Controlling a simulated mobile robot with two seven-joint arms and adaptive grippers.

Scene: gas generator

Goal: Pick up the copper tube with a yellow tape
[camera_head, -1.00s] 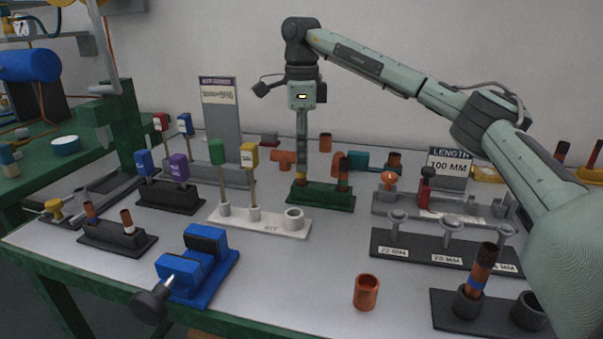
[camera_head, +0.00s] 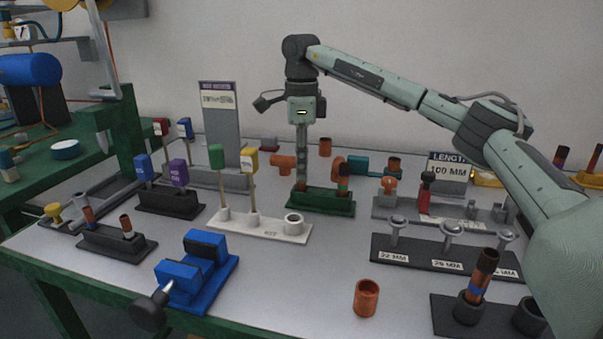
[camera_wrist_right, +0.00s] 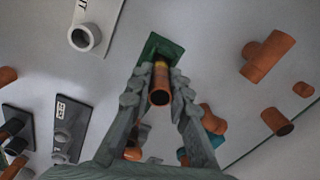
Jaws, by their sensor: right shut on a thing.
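A copper tube with a yellow tape band (camera_wrist_right: 160,92) stands upright in a green holder (camera_wrist_right: 162,46), seen from above in the right wrist view. My right gripper (camera_wrist_right: 160,80) points down with one finger on each side of this tube, shut on it. In the head view my right gripper (camera_head: 301,180) is at the left end of the green holder (camera_head: 320,203), and its fingers mostly hide the tube. Another copper tube (camera_head: 343,183) stands at the right end of the holder, with a greenish band. My left gripper is not in view.
A white holder with green and yellow tools (camera_head: 270,231) stands left of the green holder. Copper fittings (camera_head: 284,161) lie behind it. A dark fitting stand (camera_head: 440,262) is at the right, and a blue vise (camera_head: 205,268) is at the front left.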

